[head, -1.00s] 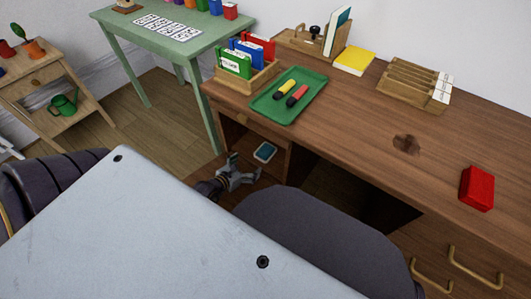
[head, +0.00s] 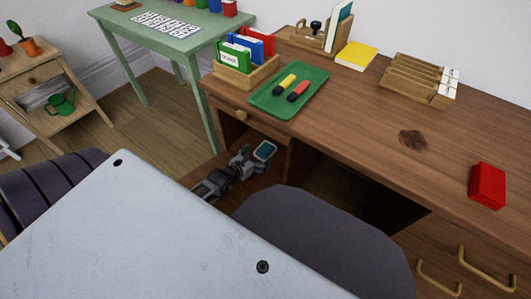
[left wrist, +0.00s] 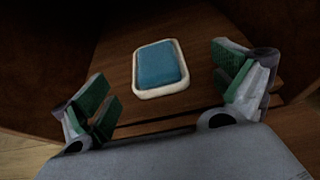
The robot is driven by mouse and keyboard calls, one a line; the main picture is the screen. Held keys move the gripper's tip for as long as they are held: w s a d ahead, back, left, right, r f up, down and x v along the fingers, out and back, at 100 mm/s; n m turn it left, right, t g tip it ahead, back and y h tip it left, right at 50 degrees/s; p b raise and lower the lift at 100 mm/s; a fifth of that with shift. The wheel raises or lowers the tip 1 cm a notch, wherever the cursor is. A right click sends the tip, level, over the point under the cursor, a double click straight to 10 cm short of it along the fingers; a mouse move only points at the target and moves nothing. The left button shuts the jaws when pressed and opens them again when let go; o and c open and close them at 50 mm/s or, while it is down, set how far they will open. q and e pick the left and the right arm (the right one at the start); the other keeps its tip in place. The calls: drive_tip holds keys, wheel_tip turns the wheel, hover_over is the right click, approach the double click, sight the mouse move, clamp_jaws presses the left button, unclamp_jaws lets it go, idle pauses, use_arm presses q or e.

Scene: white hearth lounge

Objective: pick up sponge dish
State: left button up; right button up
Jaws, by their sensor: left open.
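The sponge dish (head: 265,151) is a shallow pale-rimmed dish with a blue sponge in it. It sits on the wooden shelf inside the desk's left compartment. In the left wrist view the dish (left wrist: 159,91) lies ahead, between and beyond the two fingers. My left gripper (head: 247,157) reaches into the compartment just left of the dish. In the left wrist view it (left wrist: 168,98) is open and empty, its green-padded fingers wide apart on either side. My right gripper is not seen in either view.
The desk top (head: 345,120) overhangs the compartment. A green tray (head: 268,103) with two markers stands on it, beside a wooden file box (head: 232,80). A red box (head: 488,186) sits at right. My own body covers the lower left.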

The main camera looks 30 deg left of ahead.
sight(264, 150)
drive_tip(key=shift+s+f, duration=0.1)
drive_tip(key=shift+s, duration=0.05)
use_arm(q)
drive_tip(key=shift+w, duration=0.15)
drive_tip(key=shift+w+f+b, duration=0.25)
drive_tip(key=shift+w+b, duration=0.1)
drive_tip(key=shift+b, duration=0.05)
drive_tip(key=shift+a+b+x, duration=0.15)
drive_tip(key=shift+b+x, duration=0.35)
drive_tip(key=shift+x, duration=0.25)
drive_tip(key=shift+a+b+x, duration=0.1)
drive_tip(key=shift+b+x, duration=0.35)
drive_tip(key=shift+x, duration=0.25)
drive_tip(key=shift+w+f, duration=0.25)
drive_tip(key=shift+w, duration=0.35)
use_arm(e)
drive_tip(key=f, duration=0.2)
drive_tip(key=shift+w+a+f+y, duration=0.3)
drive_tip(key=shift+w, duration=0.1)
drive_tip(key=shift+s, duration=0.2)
use_arm(q)
drive_tip(key=shift+c, duration=0.2)
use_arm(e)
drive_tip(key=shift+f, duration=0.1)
